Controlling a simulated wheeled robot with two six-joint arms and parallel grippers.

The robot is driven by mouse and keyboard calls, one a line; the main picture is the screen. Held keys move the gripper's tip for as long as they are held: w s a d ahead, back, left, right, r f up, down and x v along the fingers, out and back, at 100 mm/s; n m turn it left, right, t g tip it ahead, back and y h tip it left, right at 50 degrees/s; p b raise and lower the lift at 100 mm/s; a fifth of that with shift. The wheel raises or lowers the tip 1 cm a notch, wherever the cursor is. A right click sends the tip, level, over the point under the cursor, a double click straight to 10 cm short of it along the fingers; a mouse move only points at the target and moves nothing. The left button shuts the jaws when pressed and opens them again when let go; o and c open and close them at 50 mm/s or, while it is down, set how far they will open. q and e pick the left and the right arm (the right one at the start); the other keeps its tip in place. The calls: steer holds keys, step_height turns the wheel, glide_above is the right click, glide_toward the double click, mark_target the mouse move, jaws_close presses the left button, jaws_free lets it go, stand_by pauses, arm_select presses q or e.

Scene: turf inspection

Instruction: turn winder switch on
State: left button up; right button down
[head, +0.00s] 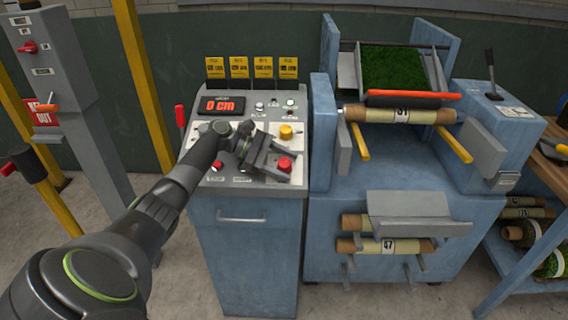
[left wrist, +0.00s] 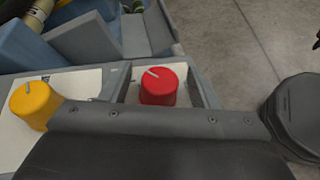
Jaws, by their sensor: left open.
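The control panel (head: 258,108) has a yellow knob (head: 286,131) and a red knob (head: 284,165) on its right side. Its small labels are too small to read, so I cannot tell which control is the winder switch. My left gripper (head: 268,158) is open over the lower panel, just left of the red knob, and covers part of the panel. In the left wrist view the red knob (left wrist: 158,87) stands just beyond the grey gripper body, with a light pointer line on top. The yellow knob (left wrist: 32,105) is at the left there. My right gripper is out of view.
A lit display (head: 221,105) reads 0 cm. Yellow tags (head: 239,67) stand along the panel's top. A red-tipped lever (head: 180,117) is at its left. The blue machine (head: 390,200) with turf and rolls stands close on the right. A yellow post (head: 142,80) is behind left.

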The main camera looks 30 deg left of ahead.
arm_select(q)
steer(key=shift+a, duration=0.1)
steer(key=b+v, duration=0.3)
steer(key=v, duration=1.3)
steer(key=shift+s, duration=0.15)
steer(key=shift+s+a+r, duration=0.25)
steer(key=shift+a+r, duration=0.05)
steer(key=shift+a, duration=0.15)
